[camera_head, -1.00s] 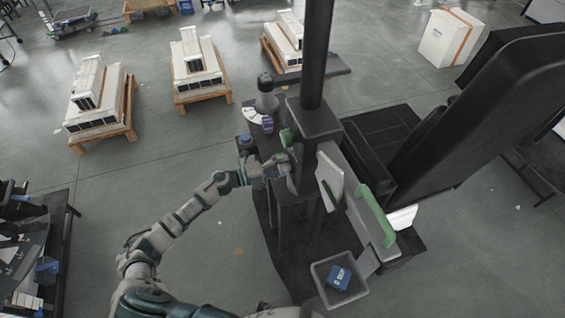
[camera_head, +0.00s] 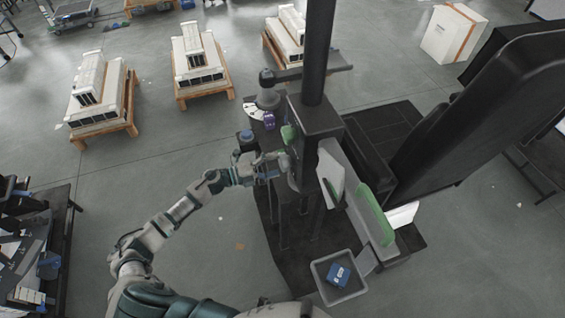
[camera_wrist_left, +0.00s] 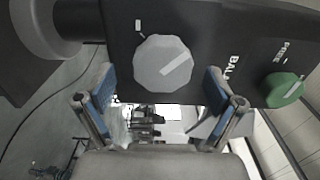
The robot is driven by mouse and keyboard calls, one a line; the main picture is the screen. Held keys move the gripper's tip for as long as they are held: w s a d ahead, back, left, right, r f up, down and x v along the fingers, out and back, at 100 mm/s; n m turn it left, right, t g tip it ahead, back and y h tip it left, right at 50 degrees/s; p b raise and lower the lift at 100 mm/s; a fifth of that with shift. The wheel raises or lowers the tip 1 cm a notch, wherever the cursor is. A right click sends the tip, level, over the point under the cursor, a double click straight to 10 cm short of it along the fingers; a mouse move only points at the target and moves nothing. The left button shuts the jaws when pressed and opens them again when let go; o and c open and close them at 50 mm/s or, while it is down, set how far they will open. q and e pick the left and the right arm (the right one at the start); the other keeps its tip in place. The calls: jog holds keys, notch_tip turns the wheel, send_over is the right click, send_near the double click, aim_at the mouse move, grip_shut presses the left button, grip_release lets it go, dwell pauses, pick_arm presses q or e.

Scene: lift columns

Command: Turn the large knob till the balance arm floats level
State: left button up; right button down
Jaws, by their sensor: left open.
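The large knob (camera_wrist_left: 163,62) is light grey and many-sided, on a dark panel in the left wrist view. Its white pointer line slants up to the right, away from the white mark above left of the knob. My left gripper (camera_wrist_left: 159,82) is open, with its blue-padded fingers on either side of the knob's lower part. In the head view my left gripper (camera_head: 283,164) is at the column's panel, and the knob is hidden there. A dark bar (camera_head: 327,69), probably the balance arm, crosses behind the column. My right gripper is out of view.
A smaller green knob (camera_wrist_left: 284,88) sits right of the large one, beside partly readable lettering. A grey bin (camera_head: 339,279) with a blue box stands at the column's foot. Several loaded pallets (camera_head: 200,66) stand behind, left of the column.

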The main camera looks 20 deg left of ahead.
pick_arm(q)
jog(key=v, duration=0.9)
jog(key=shift+f, duration=0.1)
